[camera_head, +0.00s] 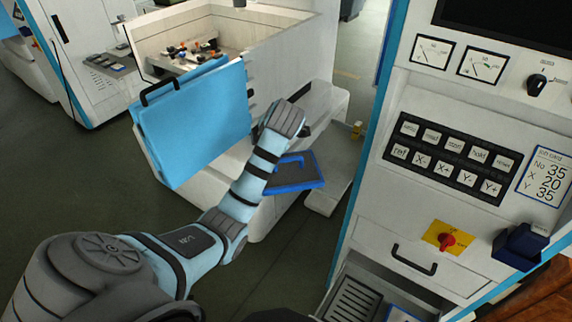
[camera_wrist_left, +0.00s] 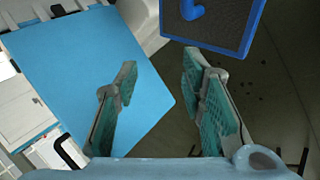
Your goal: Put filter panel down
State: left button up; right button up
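The filter panel (camera_head: 303,184) has a dark grey face, a blue frame and a blue handle. In the head view it is beside the white machine, just right of my left forearm, which covers part of it. In the left wrist view the panel (camera_wrist_left: 230,32) is at the top edge, partly cut off, with its handle towards me. My left gripper (camera_wrist_left: 160,63) is open, with nothing between its fingers, and apart from the panel in that picture. In the head view its fingers are hidden behind my arm. What bears the panel is not clear. My right gripper is not in view.
The machine's blue door (camera_head: 195,120) with a black handle is close left of my arm; it also shows in the wrist view (camera_wrist_left: 85,75). A control cabinet (camera_head: 400,85) with an open drawer (camera_head: 352,300) stands right. Dark floor lies between them.

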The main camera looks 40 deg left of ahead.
pick_arm(q)
jog(key=s+a+f+m+b, duration=0.1)
jog(key=a+f+m+b, duration=0.15)
jog(key=a, duration=0.45)
jog(key=m+t+h+b, duration=0.25)
jog(key=m+h, duration=0.65)
jog(key=m, duration=2.6)
send_near(287, 159)
jog(key=shift+t, duration=0.35)
jog(key=x, duration=1)
jog(key=shift+d+f+p, duration=0.1)
jog(key=shift+f+p, duration=0.25)
jog(key=shift+f, duration=0.05)
jog(key=shift+w+f, duration=0.15)
grip_shut()
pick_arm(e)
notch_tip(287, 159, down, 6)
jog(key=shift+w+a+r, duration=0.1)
